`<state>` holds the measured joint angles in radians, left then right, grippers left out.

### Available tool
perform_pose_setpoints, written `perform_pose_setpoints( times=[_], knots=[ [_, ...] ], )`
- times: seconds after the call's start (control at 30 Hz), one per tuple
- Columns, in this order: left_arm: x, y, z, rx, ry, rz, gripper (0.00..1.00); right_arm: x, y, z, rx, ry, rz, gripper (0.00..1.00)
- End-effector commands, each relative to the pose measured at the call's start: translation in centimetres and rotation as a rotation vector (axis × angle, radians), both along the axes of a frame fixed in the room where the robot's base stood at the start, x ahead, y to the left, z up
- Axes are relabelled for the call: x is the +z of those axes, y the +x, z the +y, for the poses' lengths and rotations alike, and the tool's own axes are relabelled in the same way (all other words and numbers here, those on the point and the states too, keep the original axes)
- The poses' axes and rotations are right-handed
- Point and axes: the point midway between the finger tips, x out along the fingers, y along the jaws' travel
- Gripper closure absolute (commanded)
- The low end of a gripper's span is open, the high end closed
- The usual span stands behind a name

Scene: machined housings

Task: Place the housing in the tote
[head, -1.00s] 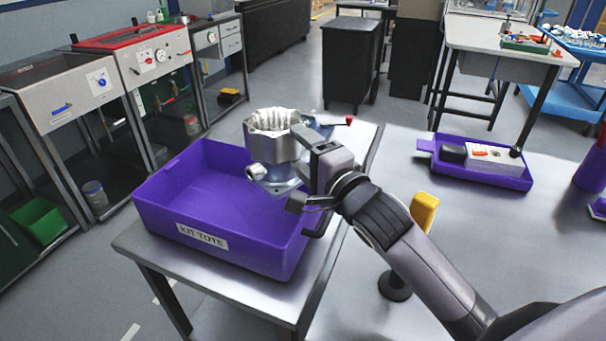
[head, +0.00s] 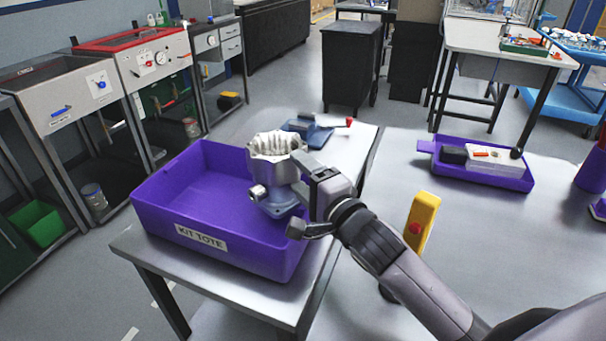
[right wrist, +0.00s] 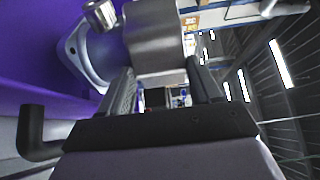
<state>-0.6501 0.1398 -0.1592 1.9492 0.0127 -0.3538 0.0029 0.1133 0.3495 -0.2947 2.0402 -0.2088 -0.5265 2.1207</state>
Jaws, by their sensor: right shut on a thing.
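The silver housing (head: 273,165), with a ribbed round top and a flange at its lower end, is held over the right part of the purple tote (head: 220,250) labelled KIT TOTE. My right gripper (head: 312,185) is shut on the housing from its right side, above the tote's right wall. In the right wrist view the housing (right wrist: 155,40) sits at the fingers, with its flange in front of the purple tote wall (right wrist: 30,50). Whether the flange touches the tote floor cannot be told. My left gripper is not in view.
A blue vise-like fixture with a red-tipped handle (head: 318,132) stands behind the tote on the same metal table. A yellow post with a red button (head: 421,222) stands near my right arm. A smaller purple tray (head: 510,182) holds parts at right.

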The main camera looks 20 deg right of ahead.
Motion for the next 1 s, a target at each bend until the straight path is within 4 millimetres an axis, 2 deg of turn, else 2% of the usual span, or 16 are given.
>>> perform_pose_setpoints(
  times=[0.27, 0.3, 0.37, 0.77, 0.93, 1.0],
  knots=[
    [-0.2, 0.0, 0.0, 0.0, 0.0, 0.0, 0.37, 0.0, 0.0, 0.0, 0.001, 0.002, -0.014, 1.0],
    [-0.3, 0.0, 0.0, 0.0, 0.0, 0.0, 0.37, -0.5, 0.0, 0.0, -0.001, 0.0, 0.0, 0.3],
    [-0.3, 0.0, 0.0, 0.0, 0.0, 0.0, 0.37, -0.5, 0.0, 0.0, -0.001, 0.0, -0.001, 0.11],
    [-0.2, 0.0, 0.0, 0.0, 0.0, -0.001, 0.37, -0.4, 0.0, 0.0, 0.0, 0.0, 0.001, 0.11],
    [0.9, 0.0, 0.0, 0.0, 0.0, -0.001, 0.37, 1.3, 0.0, 0.0, 0.0, -0.005, -0.002, 0.11],
    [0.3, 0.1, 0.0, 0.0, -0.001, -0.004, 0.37, 0.5, -1.0, -0.1, 0.0, 0.002, 0.002, 0.11]
  ],
)
